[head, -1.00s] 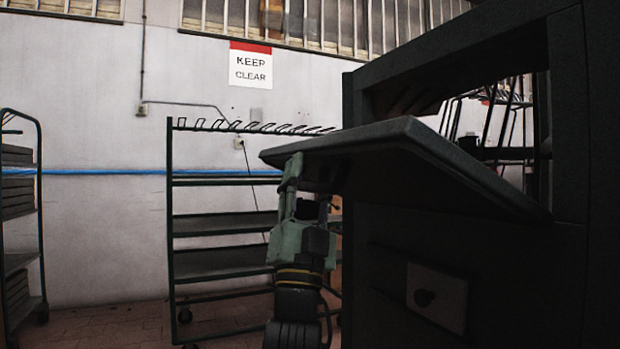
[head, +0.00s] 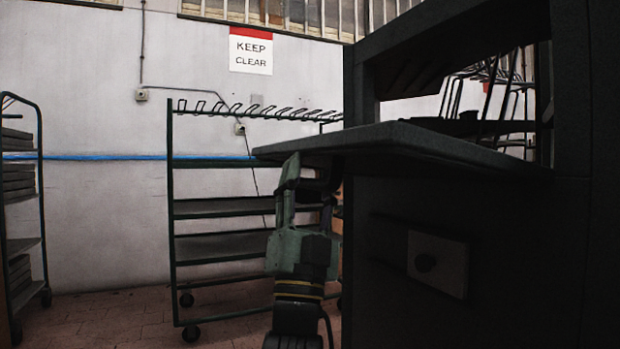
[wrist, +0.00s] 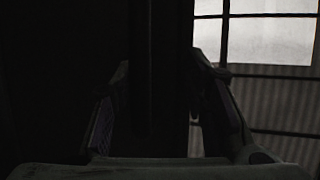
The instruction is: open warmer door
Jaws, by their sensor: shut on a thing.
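The warmer (head: 470,230) is a dark cabinet filling the right of the head view. Its door (head: 400,140) is a flat panel hinged along its lower edge, folded down to about level, with the opening above it exposed. My gripper (head: 305,175) comes up from below at the door's outer edge and is shut on the part there, likely the handle, which the fingers and door mostly hide. In the wrist view the two fingers (wrist: 165,115) stand either side of a dark upright bar; that view is very dark.
A green wheeled rack (head: 225,210) with shelves and a row of wire loops stands behind my gripper. Another rack (head: 22,220) stands at the far left. A knob on a plate (head: 437,263) sits on the warmer's front below the door. The floor between the racks is clear.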

